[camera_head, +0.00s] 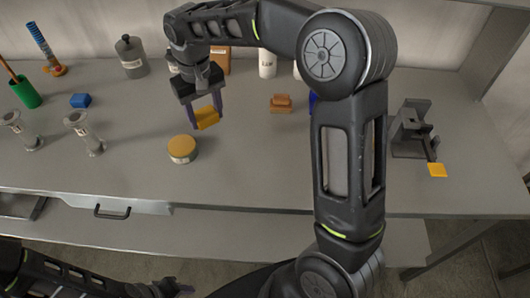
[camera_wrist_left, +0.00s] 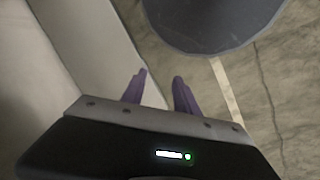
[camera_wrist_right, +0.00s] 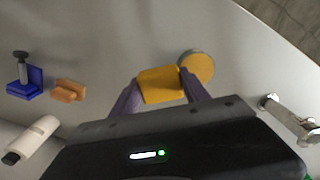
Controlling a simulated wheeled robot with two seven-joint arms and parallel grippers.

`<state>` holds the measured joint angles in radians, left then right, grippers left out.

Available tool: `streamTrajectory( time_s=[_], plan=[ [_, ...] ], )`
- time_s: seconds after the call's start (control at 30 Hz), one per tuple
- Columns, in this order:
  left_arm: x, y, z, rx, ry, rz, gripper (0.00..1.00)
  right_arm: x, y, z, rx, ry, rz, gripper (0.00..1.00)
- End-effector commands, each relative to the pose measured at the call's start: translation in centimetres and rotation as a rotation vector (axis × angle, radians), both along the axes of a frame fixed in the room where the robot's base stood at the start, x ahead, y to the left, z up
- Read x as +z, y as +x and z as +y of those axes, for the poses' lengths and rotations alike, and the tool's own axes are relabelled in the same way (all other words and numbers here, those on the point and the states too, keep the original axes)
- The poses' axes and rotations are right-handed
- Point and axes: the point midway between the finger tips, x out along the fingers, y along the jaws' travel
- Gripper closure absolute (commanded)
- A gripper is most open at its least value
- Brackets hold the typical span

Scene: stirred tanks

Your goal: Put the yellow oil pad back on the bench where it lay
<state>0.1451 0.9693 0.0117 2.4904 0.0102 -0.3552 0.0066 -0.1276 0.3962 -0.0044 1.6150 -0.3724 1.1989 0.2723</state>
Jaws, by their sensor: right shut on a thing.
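My right gripper (camera_head: 207,112) is shut on a yellow pad (camera_head: 207,121), held by its sides between the purple fingers above the bench (camera_head: 250,165). The right wrist view also shows the pad (camera_wrist_right: 160,85) between the fingers. A round tin with a yellow top (camera_head: 182,146) stands just below and left of the pad in the head view. In the right wrist view the pad partly overlaps the tin (camera_wrist_right: 197,66). My left gripper (camera_wrist_left: 158,84) is open and empty, with floor and a pale surface behind it.
Two metal fittings (camera_head: 80,130), a blue block (camera_head: 80,100) and a green cup (camera_head: 27,93) stand left. A grey lidded pot (camera_head: 131,56), white bottle (camera_head: 267,63) and orange-brown block (camera_head: 281,102) stand farther back. A dark clamp-like device (camera_head: 410,128) with a yellow piece (camera_head: 438,170) is right.

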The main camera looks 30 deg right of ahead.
Motion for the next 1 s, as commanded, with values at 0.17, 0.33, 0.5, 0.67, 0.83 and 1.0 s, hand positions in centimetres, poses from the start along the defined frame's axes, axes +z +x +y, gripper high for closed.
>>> streamTrajectory(
  time_s=[0.17, 0.33, 0.5, 0.67, 0.83, 1.0],
  plan=[
    [-0.2, 0.0, 0.0, 0.000, 0.000, 0.000, 0.50, -0.1, -0.6, -1.1, -0.045, 0.001, 0.000, 0.79],
    [-0.9, 0.1, 0.0, 0.000, -0.002, -0.003, 0.42, -0.3, -3.6, -5.7, -0.249, 0.003, 0.000, 0.79],
    [-1.6, 0.2, -0.1, -0.001, -0.004, -0.006, 0.42, -0.7, -8.1, -10.5, -0.517, 0.002, 0.000, 0.79],
    [-1.7, 0.2, -0.1, -0.002, -0.005, -0.008, 0.42, -1.0, -10.4, -12.2, -0.646, 0.001, 0.002, 0.79],
    [-1.7, 0.3, -0.1, -0.002, -0.005, -0.008, 0.42, -0.9, -10.5, -12.3, -0.654, 0.001, 0.002, 0.79],
    [-1.6, 0.2, -0.1, -0.002, -0.005, -0.008, 0.42, -1.2, -10.5, -12.3, -0.652, 0.001, 0.004, 0.79]
  ],
)
